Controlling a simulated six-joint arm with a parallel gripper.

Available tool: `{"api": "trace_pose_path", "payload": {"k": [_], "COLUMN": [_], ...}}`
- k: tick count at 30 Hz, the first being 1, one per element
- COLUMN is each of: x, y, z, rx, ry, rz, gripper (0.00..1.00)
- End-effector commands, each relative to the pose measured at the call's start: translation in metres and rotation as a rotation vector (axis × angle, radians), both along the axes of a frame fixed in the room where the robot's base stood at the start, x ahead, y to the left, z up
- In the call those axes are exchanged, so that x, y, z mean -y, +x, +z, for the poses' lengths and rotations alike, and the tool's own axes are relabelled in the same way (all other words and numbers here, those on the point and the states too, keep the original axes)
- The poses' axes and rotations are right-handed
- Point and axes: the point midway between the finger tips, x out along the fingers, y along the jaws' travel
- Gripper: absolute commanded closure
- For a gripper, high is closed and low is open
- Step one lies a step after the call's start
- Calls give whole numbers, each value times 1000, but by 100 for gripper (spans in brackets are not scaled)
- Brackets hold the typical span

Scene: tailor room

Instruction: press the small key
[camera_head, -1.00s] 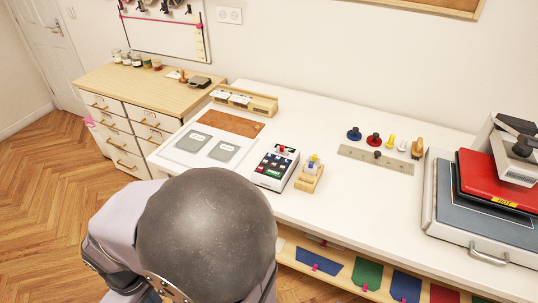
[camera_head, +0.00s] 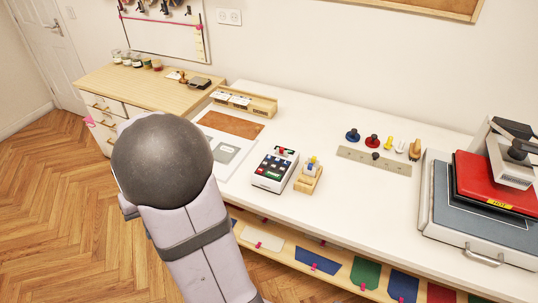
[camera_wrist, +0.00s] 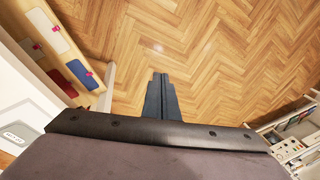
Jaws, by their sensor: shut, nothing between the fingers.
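A small white device with a dark face and rows of coloured keys (camera_head: 275,170) sits on the white table in the head view, with a red part at its far end. I cannot tell at this size which of its keys is the small key. My gripper shows only in the wrist view (camera_wrist: 159,77); its dark fingers are shut with nothing between them, above the wooden floor and apart from the table. In the head view my arm hides the gripper.
The white table (camera_head: 330,208) has a wooden stand (camera_head: 308,180) beside the device, a ruler (camera_head: 374,161) with several stamps behind it, and a red heat press (camera_head: 497,181) at right. A brown mat (camera_head: 232,124) and grey pad (camera_head: 223,155) lie left. Coloured pieces line a low shelf.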

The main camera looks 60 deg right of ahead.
Motion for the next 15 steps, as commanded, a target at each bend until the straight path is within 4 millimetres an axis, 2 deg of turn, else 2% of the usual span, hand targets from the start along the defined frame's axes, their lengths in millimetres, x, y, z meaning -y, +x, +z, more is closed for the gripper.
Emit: {"api": "trace_pose_path", "payload": {"k": [1, 7, 11, 15], "x": [25, 112, 170, 230], "y": [7, 20, 18, 5], "z": [5, 16, 22, 28], "rx": [23, 130, 200, 273], "ry": [13, 40, 41, 32], "rz": [-55, -217, -314, -410], "gripper": [100, 100, 100, 100]}}
